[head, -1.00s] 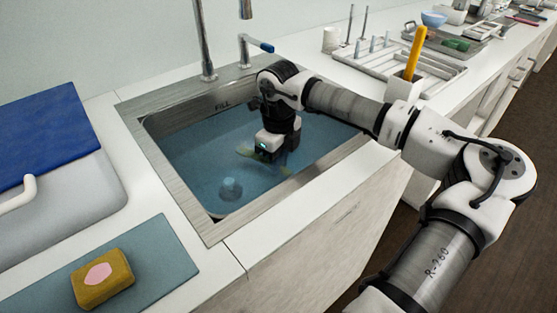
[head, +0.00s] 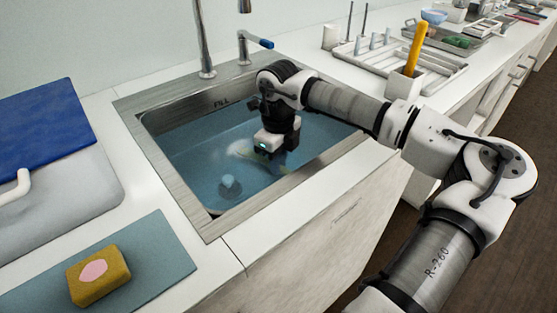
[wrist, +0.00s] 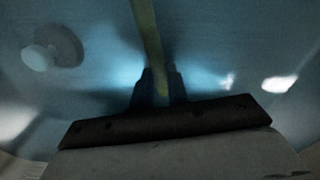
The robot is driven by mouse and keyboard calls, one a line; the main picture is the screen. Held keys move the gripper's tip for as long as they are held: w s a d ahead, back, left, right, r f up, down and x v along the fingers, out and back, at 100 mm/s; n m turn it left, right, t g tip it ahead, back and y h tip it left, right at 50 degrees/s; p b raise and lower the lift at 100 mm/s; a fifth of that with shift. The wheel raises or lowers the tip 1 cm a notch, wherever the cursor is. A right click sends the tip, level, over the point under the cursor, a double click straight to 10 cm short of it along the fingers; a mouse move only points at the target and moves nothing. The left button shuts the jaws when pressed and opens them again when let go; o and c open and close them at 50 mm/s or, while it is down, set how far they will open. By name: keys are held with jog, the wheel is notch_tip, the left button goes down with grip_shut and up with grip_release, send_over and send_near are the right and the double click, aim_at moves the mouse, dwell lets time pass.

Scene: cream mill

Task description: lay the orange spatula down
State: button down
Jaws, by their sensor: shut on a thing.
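My gripper (wrist: 160,88) is down in the blue water of the sink (head: 190,200). In the wrist view its fingers are shut on a long thin yellowish strip (wrist: 148,35), which runs away from the fingertips. Its colour is dulled by the water, and I cannot tell whether it is the orange spatula. In the head view my gripper (head: 268,148) hides most of it, with a pale blur beside it. An orange-handled tool (head: 415,50) stands upright in a white holder (head: 403,87) on the counter; its lower end is hidden.
A round plug-like thing (head: 230,186) is in the sink and also shows in the wrist view (wrist: 52,48). A tap (head: 203,40) rises behind. A sponge (head: 98,276) sits on a blue-grey mat (head: 150,262) at front left. A white rack (head: 372,62) stands at back right.

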jog(key=c, duration=1.3)
grip_release()
jog(key=shift+r, duration=0.1)
notch_tip(320, 180, up, 14)
jog(key=shift+f, duration=0.15)
